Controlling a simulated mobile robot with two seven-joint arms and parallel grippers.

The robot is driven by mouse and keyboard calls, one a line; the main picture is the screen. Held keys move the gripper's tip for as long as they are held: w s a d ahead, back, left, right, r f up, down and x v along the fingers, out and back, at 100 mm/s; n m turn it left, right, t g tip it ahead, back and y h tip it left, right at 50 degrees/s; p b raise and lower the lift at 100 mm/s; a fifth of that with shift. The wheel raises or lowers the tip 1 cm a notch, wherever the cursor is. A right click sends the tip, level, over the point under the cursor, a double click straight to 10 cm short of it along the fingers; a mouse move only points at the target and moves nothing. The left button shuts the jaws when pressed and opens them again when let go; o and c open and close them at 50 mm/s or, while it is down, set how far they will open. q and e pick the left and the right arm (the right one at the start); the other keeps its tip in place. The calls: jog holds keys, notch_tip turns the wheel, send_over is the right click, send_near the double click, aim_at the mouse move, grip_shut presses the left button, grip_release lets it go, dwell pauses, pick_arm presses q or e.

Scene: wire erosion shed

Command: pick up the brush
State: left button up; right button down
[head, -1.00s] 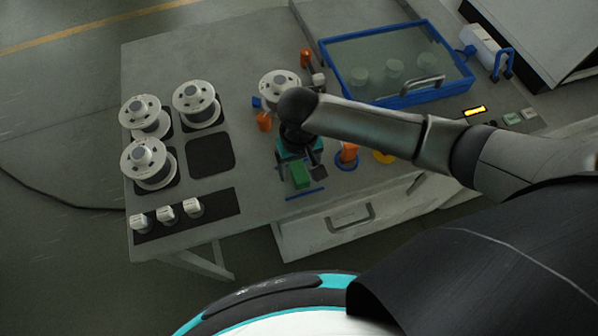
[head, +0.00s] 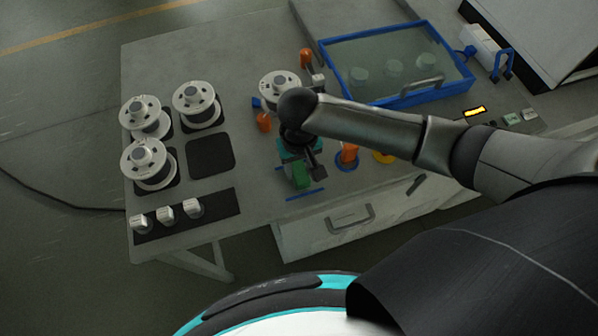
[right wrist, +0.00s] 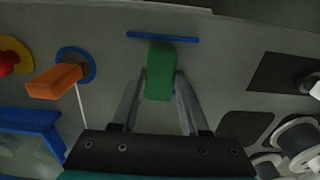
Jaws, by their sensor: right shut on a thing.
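A green block-shaped piece, which I take to be the brush (head: 301,179), is near the front edge of the workbench, behind a short blue strip (head: 305,194). In the right wrist view the brush (right wrist: 160,68) stands between the two grey fingers of my right gripper (right wrist: 158,88). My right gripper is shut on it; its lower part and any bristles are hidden. I cannot tell whether it touches the bench. In the head view my right forearm and wrist hide part of the gripper. My left gripper is not in view.
Several white wire spools (head: 148,166) stand at the left of the bench (head: 240,220). An orange handle on a blue ring (head: 347,157) is close on the right of the gripper. A blue-framed tank (head: 398,100) lies behind. An empty dark pad (head: 210,156) is at left.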

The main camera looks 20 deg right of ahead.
jog(key=shift+r, duration=0.15)
notch_tip(320, 180, up, 20)
jog(key=p, duration=0.3)
jog(key=b, duration=2.1)
send_near(299, 171)
jog(key=d, duration=0.5)
jog(key=shift+s+d+f, duration=0.25)
jog(key=shift+s+f, duration=0.05)
jog(key=shift+f, duration=0.1)
